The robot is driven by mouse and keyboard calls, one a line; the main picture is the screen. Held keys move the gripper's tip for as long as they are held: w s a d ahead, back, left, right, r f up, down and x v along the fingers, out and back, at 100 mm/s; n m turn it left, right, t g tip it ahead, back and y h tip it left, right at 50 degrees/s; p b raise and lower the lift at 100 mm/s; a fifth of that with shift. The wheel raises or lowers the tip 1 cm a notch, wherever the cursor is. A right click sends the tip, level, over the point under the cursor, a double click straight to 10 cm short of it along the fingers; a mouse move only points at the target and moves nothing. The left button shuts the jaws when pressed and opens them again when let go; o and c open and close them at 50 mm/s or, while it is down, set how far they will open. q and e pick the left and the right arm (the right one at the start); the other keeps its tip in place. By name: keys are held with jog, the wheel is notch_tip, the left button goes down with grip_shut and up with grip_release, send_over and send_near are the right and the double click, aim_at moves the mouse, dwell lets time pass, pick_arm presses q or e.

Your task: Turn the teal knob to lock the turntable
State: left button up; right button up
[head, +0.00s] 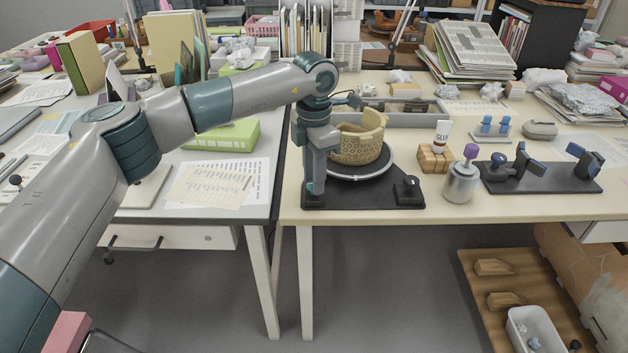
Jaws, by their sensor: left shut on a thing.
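The turntable (346,177) has a round plate with a pale rim on a dark base (365,198) at the front edge of the table. A tan, patterned, partly rebuilt pot (362,150) with an uneven, stepped rim stands on the plate. My left gripper (315,188) points down at the left front of the base, beside the pot. It is shut on the teal knob, which its fingers largely hide, so the knob's angle cannot be told. My right gripper is not in view.
Right of the turntable stand a wooden block (435,158) with a glue tube (441,133), a metal can with a purple-topped tool (461,182), and a dark board with clamps (541,175). A grey tray (405,119) lies behind the pot. Papers lie left.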

pick_arm(q)
jog(key=shift+w+r+m+b, duration=0.1)
jog(key=shift+m+b, duration=0.25)
jog(key=shift+m, duration=1.15)
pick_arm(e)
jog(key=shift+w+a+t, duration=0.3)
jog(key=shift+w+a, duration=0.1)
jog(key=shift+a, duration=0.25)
pick_arm(q)
jog(key=o, duration=1.1)
jog(key=shift+c, duration=0.2)
notch_tip(320, 180, up, 17)
jog(key=shift+r, duration=0.2)
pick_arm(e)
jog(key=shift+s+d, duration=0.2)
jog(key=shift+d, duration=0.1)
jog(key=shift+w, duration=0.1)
